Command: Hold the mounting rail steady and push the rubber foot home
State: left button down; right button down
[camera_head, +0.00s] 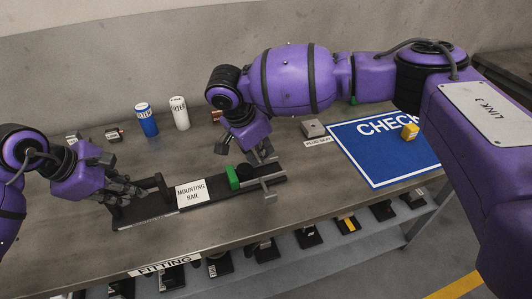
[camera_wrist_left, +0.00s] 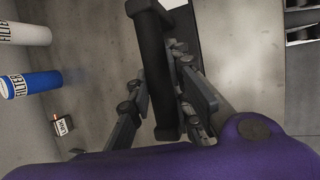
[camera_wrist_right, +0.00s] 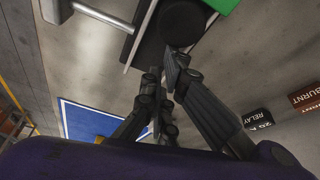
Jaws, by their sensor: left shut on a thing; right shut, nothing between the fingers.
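The mounting rail (camera_head: 218,191), a long black bar with a white label, lies along the table's front. My left gripper (camera_head: 135,192) is shut on the black upright handle at the rail's left end. In the left wrist view the handle (camera_wrist_left: 152,55) runs between the fingers. A dark round piece, apparently the rubber foot (camera_wrist_right: 184,22), sits against a green block (camera_wrist_right: 222,5) near the rail's right end. The green block also shows in the head view (camera_head: 232,177). My right gripper (camera_head: 262,158) is shut and empty, its tips close to the foot; contact is unclear.
A grey metal rod with a crossbar (camera_head: 268,185) stands at the rail's right end. Blue (camera_head: 147,121) and white (camera_head: 180,115) filter cans stand behind. A blue CHECK mat (camera_head: 375,155) with a yellow block (camera_head: 410,132) lies right. A shelf below holds several dark parts.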

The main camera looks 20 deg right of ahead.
pick_arm(q)
jog(key=shift+s+f, duration=0.25)
jog(key=shift+f, duration=0.15)
pick_arm(e)
jog(key=shift+s+a+f, duration=0.1)
jog(key=shift+a, duration=0.35)
jog(key=d, duration=0.2)
jog(key=w+d, duration=0.1)
jog(key=shift+d, duration=0.35)
jog(key=w+v, duration=0.1)
jog(key=v, duration=0.9)
jog(key=shift+s+d, duration=0.35)
jog(key=shift+s, duration=0.05)
pick_arm(q)
jog(key=c, duration=1.8)
grip_release()
jog(key=shift+o, duration=1.4)
jog(key=shift+w, duration=0.2)
jog(key=shift+r, duration=0.15)
pick_arm(e)
jog(key=shift+w, duration=0.1)
